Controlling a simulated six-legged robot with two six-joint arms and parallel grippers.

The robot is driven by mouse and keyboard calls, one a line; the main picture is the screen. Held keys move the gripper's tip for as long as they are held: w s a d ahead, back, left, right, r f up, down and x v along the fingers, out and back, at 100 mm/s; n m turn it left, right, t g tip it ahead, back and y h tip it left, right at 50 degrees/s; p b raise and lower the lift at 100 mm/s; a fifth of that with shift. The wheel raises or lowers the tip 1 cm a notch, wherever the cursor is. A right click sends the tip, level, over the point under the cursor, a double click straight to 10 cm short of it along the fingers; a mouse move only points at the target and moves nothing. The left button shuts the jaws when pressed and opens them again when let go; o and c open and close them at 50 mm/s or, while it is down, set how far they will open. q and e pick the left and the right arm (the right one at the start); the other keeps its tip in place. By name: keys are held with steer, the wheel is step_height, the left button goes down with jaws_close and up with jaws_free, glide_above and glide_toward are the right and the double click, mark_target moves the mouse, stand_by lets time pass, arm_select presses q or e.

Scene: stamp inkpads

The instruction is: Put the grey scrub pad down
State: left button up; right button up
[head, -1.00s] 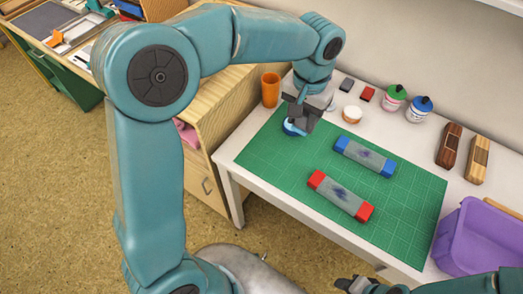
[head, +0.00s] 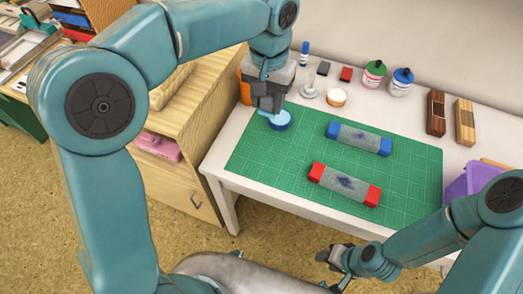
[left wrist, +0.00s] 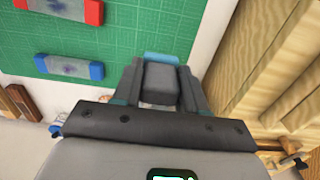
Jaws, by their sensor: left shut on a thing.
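A teal edge shows just beyond the pad. Whether the pad touches the surface below cannot be told. Two stained grey bars lie on the mat, one with blue ends (head: 359,137) and one with red ends (head: 344,184). My right gripper (head: 333,257) is at the bottom, off the table front; its jaws are unclear.
The green mat (head: 405,180) has free room around the bars. An orange cup (head: 244,92) stands partly behind my left gripper. A white jar (head: 336,97), green-capped bottle (head: 374,74) and blue-capped bottle (head: 401,81) line the back. A purple bin (head: 480,177) is at right.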

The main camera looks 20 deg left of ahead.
arm_select(q)
steer(key=f, duration=0.6)
steer(key=f+b, duration=0.1)
steer(key=f, duration=0.6)
steer(key=shift+d+f, duration=0.2)
steer(key=shift+f, duration=0.05)
step_height(320, 180, down, 4)
steer(key=shift+a+f+b, duration=0.1)
steer(key=shift+b, duration=0.25)
steer(key=shift+f, duration=0.4)
steer(key=shift+f, duration=0.1)
steer(key=o, duration=0.9)
steer(key=shift+o, duration=0.2)
